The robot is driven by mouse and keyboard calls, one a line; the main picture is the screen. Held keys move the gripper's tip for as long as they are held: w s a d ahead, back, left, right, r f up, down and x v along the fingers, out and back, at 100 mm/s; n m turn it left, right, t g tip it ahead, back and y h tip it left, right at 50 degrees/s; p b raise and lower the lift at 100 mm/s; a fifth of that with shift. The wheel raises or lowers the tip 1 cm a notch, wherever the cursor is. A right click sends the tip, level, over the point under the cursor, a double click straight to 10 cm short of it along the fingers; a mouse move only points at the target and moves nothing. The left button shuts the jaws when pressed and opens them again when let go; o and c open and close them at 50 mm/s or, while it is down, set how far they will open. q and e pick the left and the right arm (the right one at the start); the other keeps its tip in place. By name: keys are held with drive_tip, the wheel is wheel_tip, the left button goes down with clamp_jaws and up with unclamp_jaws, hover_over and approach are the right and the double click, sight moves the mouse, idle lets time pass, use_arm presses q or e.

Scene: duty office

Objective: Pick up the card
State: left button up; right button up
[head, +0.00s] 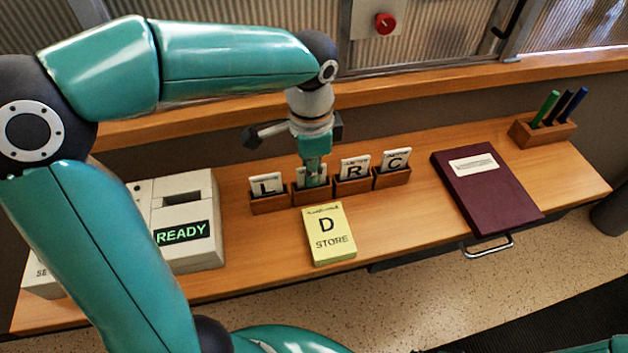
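Several white cards stand upright in a row of small wooden holders on the desk. The card marked L (266,185) is at the left, the card marked R (355,168) and the card marked C (397,161) at the right. A card (303,182) in the second holder (311,196) is mostly covered by my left gripper, so its letter is hidden. My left gripper (313,174) points down with its fingertips at this card's upper part. The fingers look close together, but I cannot tell whether they grip it. My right gripper is not in view.
A yellow block marked D STORE (329,236) lies in front of the holders. A beige machine reading READY (186,215) stands left. A maroon binder (485,193) and a wooden pen holder (543,131) are at the right. Bare desk lies between block and binder.

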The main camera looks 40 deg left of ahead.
use_arm(q)
drive_tip(key=shift+r, duration=0.15)
clamp_jaws()
drive_tip(key=shift+r, duration=0.5)
wheel_tip(320, 180, up, 19)
drive_tip(key=p, duration=0.3)
drive_tip(key=shift+f, duration=0.15)
unclamp_jaws()
clamp_jaws()
